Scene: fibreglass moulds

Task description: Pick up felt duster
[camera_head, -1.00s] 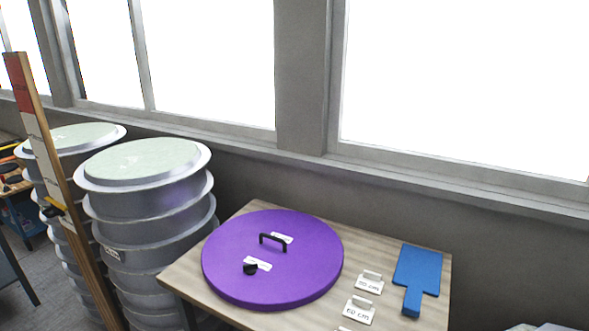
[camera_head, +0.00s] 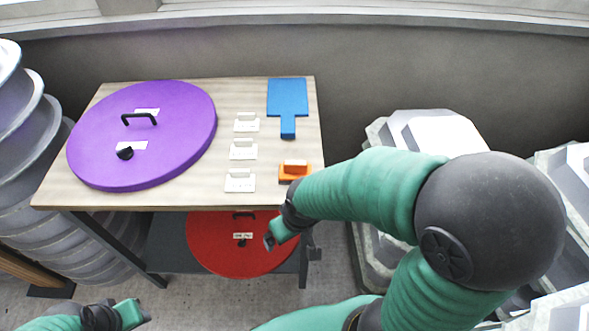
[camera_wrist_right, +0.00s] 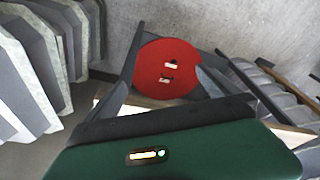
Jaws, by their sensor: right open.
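My right gripper (camera_head: 291,248) is open, points down in front of the table edge and is lower in the picture than the block. In the right wrist view its two dark fingers (camera_wrist_right: 170,80) are spread with nothing between them; the block is not seen there. My left gripper (camera_head: 140,317) is partly in view at the bottom left; its jaws are unclear.
The wooden table (camera_head: 240,95) also holds a purple lid (camera_head: 180,150), a blue paddle (camera_head: 288,96) and three white handled cards (camera_head: 240,186). A red lid (camera_head: 215,240) is on the lower shelf. Grey moulds stand at the right (camera_head: 440,130) and left (camera_head: 20,150).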

